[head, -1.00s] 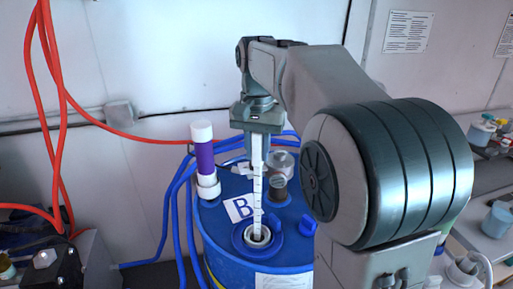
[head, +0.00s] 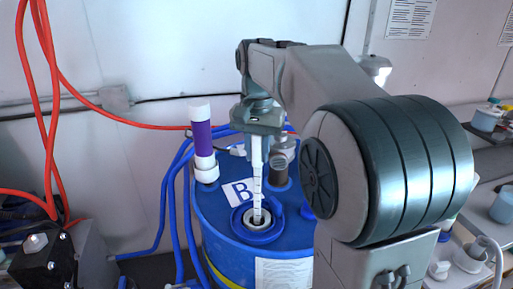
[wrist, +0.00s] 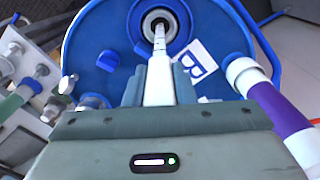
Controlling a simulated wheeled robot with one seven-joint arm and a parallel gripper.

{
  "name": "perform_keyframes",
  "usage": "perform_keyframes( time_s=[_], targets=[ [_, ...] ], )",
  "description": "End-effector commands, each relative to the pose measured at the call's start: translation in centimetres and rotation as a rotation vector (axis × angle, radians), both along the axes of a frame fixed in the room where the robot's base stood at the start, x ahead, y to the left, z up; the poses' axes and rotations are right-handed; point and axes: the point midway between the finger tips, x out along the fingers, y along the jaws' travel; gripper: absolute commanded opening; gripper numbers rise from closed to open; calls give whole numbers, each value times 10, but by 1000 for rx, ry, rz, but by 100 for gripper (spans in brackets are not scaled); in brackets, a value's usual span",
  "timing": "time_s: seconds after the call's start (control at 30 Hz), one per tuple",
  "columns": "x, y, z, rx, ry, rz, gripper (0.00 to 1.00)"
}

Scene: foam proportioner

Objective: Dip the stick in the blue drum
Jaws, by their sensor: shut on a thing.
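The blue drum (head: 230,258) stands in the middle of the head view, with a B label on its top. The white stick (head: 257,185) is upright, and its lower end is at the round opening (head: 257,217) in the drum's top. My gripper (head: 256,140) is above the drum and shut on the stick's upper part. In the wrist view the stick (wrist: 160,65) runs from between the jaws (wrist: 160,85) to the opening (wrist: 158,24). Its tip is hidden there, and I cannot tell how deep it sits.
A purple and white tube (head: 202,140) stands on the drum's left side, close to my gripper. Metal fittings (head: 278,170) and blue hoses (head: 176,190) are near the drum. Red hoses (head: 50,120) hang at the left. A bench with containers (head: 487,195) is at the right.

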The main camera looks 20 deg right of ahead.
Motion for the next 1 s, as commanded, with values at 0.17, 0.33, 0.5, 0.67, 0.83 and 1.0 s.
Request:
perform_keyframes(
  time_s=[0.17,0.33,0.5,0.67,0.83,1.0],
  targets=[
    [0,0,-15,0,0,0,0],
    [0,0,-27,0,0,0,0],
    [0,0,-39,0,0,0,0],
    [0,0,-50,0,0,0,0],
    [0,0,-63,0,0,0,0],
    [0,0,-74,0,0,0,0]
  ],
)
